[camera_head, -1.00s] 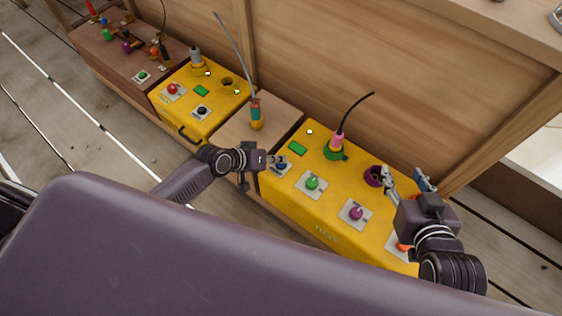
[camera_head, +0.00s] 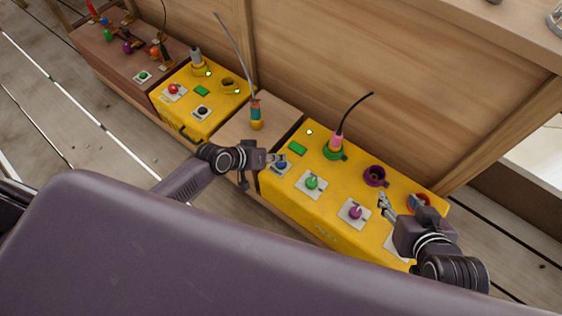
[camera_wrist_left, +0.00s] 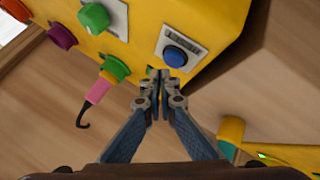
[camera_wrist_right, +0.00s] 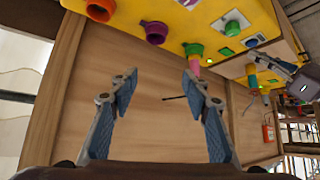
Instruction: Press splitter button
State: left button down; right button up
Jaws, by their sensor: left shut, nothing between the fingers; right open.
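A blue button (camera_head: 282,165) on a pale labelled plate sits at the left end of the large yellow box (camera_head: 330,232); the lettering is too small to read. It also shows in the left wrist view (camera_wrist_left: 175,56). My left gripper (camera_wrist_left: 160,74) is shut and empty, its tips just beside the blue button in that view; whether they touch it I cannot tell. My right gripper (camera_head: 401,204) is open and empty over the right end of the box; its spread fingers show in the right wrist view (camera_wrist_right: 158,76).
A green knob (camera_head: 312,183) and a magenta knob (camera_head: 355,212) share the box top. Behind them are a pink-and-green plug (camera_head: 335,147) with a black cable and a purple socket (camera_head: 375,176). A smaller yellow box (camera_head: 222,112) stands left. A wooden panel (camera_head: 400,70) rises behind.

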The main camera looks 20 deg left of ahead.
aim_at(279, 164)
dwell(0.3)
pick_arm(q)
jog(key=shift+r+p, duration=0.55)
jog(key=shift+p, duration=0.05)
jog(key=shift+r+p, duration=0.75)
jog(key=shift+p, duration=0.05)
notch_tip(279, 164, up, 2)
jog(key=shift+p, duration=1)
jog(key=shift+r, duration=0.25)
pick_arm(e)
jog(key=s+d+f+g+h, duration=0.1)
jog(key=s+d+f+g, duration=0.2)
jog(key=s, duration=0.7)
notch_tip(279, 164, down, 4)
jog(key=g, duration=0.2)
jog(key=shift+d+r+g, duration=0.15)
jog(key=shift+r+g, duration=0.05)
jog(key=shift+g, duration=0.1)
